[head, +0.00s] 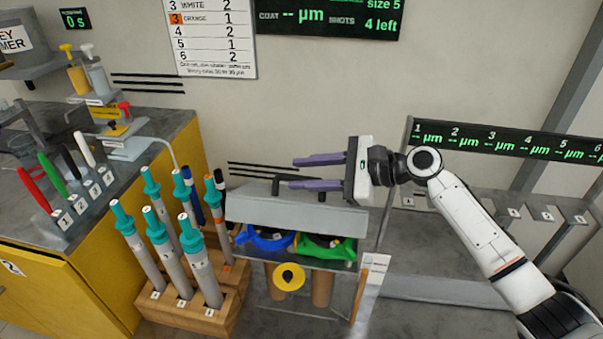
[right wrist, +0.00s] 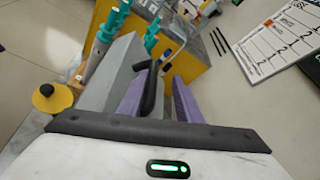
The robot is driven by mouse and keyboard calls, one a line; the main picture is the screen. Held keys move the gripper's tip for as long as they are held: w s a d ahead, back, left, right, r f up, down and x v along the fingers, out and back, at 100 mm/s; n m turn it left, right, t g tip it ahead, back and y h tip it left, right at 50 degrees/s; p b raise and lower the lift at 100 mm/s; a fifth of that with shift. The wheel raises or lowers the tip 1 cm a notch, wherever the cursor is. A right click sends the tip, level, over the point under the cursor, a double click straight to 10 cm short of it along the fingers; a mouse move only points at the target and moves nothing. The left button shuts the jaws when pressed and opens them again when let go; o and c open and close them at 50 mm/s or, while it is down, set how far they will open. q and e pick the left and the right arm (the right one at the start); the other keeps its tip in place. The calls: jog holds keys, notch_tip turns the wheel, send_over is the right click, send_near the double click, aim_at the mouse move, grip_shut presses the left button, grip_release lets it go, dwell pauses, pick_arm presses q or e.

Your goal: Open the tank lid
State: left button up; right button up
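The grey tank lid (head: 250,208) sits over the rear of the tank in the middle of the head view. A black bar handle (head: 276,186) stands on it and also shows in the right wrist view (right wrist: 148,92). My right gripper (head: 292,172) has purple fingers spread apart at the lid. In the right wrist view the handle lies between the fingers, nearer the left one, with a gap to the right finger. Blue (head: 262,240) and green (head: 325,248) ring-shaped parts show below the lid's front edge. My left gripper is not in view.
A wooden rack (head: 195,312) with several teal-topped rods stands close left of the tank. A yellow-sided bench (head: 100,290) with coloured-handled tools is farther left. A grey shelf (head: 470,205) under a green-lettered display stands right. A white tag (head: 372,275) hangs at the tank's right front.

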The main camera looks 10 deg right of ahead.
jog(key=v, duration=0.9)
jog(key=shift+s+d, duration=0.1)
jog(key=shift+d, duration=0.1)
jog(key=shift+s+f, duration=0.1)
